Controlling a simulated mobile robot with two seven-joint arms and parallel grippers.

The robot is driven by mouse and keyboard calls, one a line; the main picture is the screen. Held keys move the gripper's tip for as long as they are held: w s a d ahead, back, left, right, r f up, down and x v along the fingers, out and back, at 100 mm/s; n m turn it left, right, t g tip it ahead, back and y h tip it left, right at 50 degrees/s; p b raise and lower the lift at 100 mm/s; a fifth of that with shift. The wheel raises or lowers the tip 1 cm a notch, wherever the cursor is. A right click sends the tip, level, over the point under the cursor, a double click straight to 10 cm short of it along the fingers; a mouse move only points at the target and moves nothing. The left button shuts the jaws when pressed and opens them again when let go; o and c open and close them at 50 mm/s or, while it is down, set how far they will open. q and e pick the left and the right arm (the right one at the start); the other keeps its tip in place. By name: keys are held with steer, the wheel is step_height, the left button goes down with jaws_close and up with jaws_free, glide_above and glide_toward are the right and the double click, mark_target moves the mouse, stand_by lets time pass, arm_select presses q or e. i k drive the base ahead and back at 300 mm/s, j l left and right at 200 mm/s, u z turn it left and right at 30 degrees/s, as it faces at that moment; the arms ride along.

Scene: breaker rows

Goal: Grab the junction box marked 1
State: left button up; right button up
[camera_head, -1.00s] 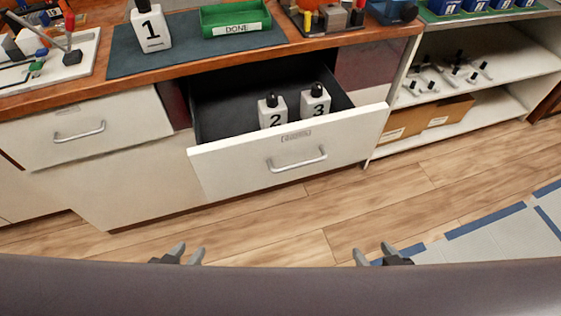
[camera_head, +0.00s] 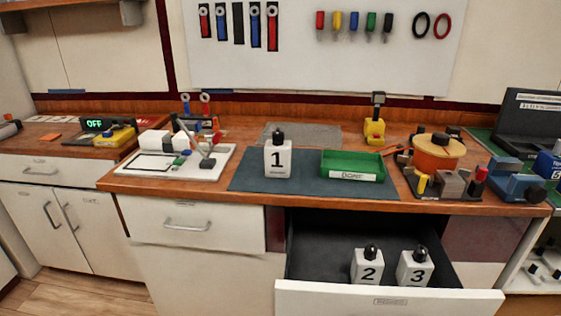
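The junction box marked 1 (camera_head: 278,158) is white with a black knob on top. It stands upright on the dark mat (camera_head: 250,180) on the wooden counter, left of the green DONE tray (camera_head: 352,166). The boxes marked 2 (camera_head: 367,266) and 3 (camera_head: 414,268) stand side by side in the open drawer (camera_head: 390,301) below. Neither of my grippers shows in the view now.
A white board with small parts (camera_head: 180,162) lies left of the mat. An orange spool and tools (camera_head: 438,155) stand right of the tray. The open drawer juts out in front of the counter. A laptop (camera_head: 528,120) is at the far right.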

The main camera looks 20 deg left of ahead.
mark_target(278, 155)
steer(key=i+j+z, duration=0.1)
steer(key=j+z, duration=0.25)
steer(key=j, duration=0.2)
steer(key=j+z, duration=0.35)
steer(key=j, duration=0.15)
